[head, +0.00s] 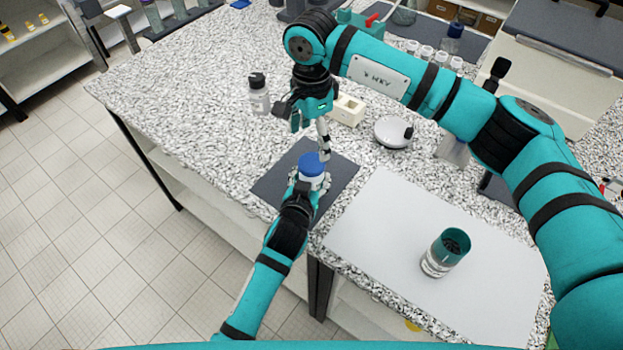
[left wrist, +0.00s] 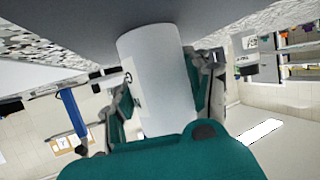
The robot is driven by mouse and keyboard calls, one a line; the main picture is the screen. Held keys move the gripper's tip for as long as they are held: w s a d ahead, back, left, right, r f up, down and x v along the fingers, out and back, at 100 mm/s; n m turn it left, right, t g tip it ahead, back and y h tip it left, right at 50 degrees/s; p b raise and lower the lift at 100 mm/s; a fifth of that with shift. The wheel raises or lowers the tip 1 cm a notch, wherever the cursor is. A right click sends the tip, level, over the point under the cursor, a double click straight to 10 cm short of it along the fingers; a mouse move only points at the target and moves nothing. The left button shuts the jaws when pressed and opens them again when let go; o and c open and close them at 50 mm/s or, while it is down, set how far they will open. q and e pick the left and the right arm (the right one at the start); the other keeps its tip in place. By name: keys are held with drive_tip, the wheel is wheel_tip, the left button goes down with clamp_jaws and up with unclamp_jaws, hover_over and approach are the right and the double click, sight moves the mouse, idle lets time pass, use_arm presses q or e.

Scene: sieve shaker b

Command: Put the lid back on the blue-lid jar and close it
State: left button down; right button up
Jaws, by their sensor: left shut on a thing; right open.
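A white jar with a blue lid (head: 312,164) stands on the dark mat (head: 268,184). The lid covers the jar's mouth; I cannot tell whether it is screwed tight. My left gripper (head: 307,184) is shut around the jar's body from the near side. The left wrist view shows the white jar body (left wrist: 155,75) between my left fingers (left wrist: 163,100); the lid does not show there. My right gripper (head: 311,135) is open and empty, with one finger reaching down close behind the lid, over the mat's far part.
A cream block with holes (head: 346,110) and a round white device (head: 393,132) are behind right. A glass with a teal rim (head: 444,253) stands on the white sheet (head: 385,225) at right.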

sight(311, 162)
drive_tip(key=n, duration=1.3)
drive_tip(key=shift+n, duration=0.3)
drive_tip(key=shift+f, duration=0.1)
drive_tip(key=shift+f, duration=3.9)
drive_tip(key=shift+c, duration=0.3)
